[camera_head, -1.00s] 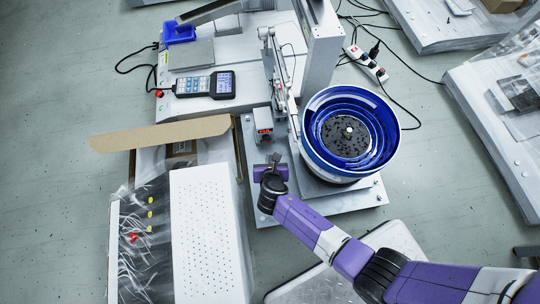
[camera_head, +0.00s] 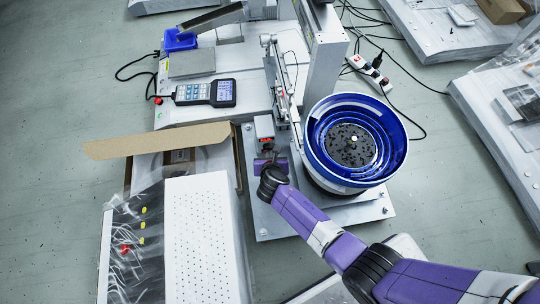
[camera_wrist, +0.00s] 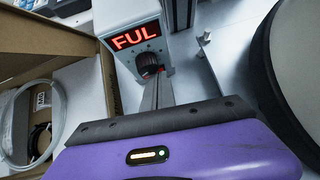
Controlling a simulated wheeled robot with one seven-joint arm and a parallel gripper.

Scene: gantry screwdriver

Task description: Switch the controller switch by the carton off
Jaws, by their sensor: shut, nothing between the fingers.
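The controller (camera_head: 264,127) is a small light-grey box with a lit red display, standing to the right of the open carton (camera_head: 238,160). In the wrist view the controller (camera_wrist: 128,16) shows red letters "FUL" above a black knob (camera_wrist: 149,63). A small red part, likely the switch (camera_wrist: 161,70), shows just beside the knob and is mostly hidden by my fingers. My gripper (camera_wrist: 158,80) is shut and empty, its fingertips right at the controller's front below the knob. I cannot tell whether they touch. In the head view my gripper (camera_head: 268,153) is just in front of the controller.
A blue bowl feeder (camera_head: 394,150) with dark small parts stands close on the right. A metal post and bracket (camera_wrist: 205,38) rise beside the controller. A handheld meter (camera_head: 210,93) lies on the bench behind. A perforated white box (camera_head: 205,240) stands at the front left.

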